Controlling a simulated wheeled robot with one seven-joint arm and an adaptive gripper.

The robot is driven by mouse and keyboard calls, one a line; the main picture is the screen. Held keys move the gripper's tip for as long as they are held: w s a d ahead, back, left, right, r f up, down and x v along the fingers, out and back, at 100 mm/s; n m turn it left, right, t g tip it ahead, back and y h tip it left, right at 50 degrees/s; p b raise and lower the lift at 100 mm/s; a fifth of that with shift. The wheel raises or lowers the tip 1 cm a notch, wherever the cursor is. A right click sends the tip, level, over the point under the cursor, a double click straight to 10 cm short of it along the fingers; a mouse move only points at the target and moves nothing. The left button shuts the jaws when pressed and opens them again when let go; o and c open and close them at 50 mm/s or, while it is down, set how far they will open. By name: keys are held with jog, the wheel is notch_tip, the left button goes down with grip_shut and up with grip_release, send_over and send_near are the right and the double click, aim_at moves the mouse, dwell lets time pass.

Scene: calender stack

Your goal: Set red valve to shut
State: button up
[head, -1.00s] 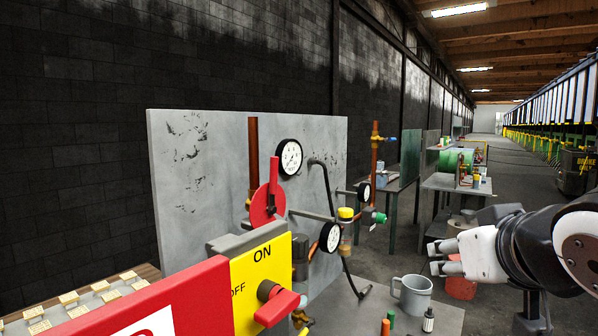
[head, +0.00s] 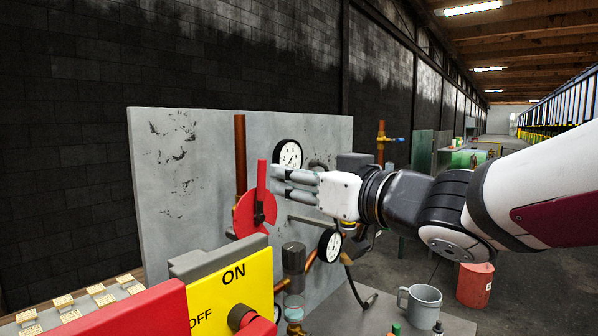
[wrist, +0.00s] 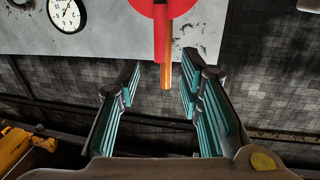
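The red valve is a red disc (head: 244,214) with a long red lever (head: 262,178) pointing up, nearly along the vertical copper pipe (head: 240,150) on the grey panel. My gripper (head: 275,181) is open and empty. In the head view its fingertips appear just right of the lever. In the wrist view my gripper (wrist: 159,78) has its fingers spread, and the lever (wrist: 160,48) and pipe (wrist: 168,70) show beyond the fingertips, in line with the gap. I see no contact between fingers and lever.
A round gauge (head: 288,154) is just behind my fingers, with another gauge (head: 330,244) lower. A yellow ON/OFF box (head: 235,290) with a red knob (head: 252,320) stands in front. A grey mug (head: 420,301) is on the table at right. The panel's left part (head: 180,180) is bare.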

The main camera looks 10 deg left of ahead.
aim_at(264, 172)
jog(key=x, duration=0.9)
jog(key=shift+w+a+p, duration=0.25)
jog(key=shift+a+p, duration=0.1)
grip_shut()
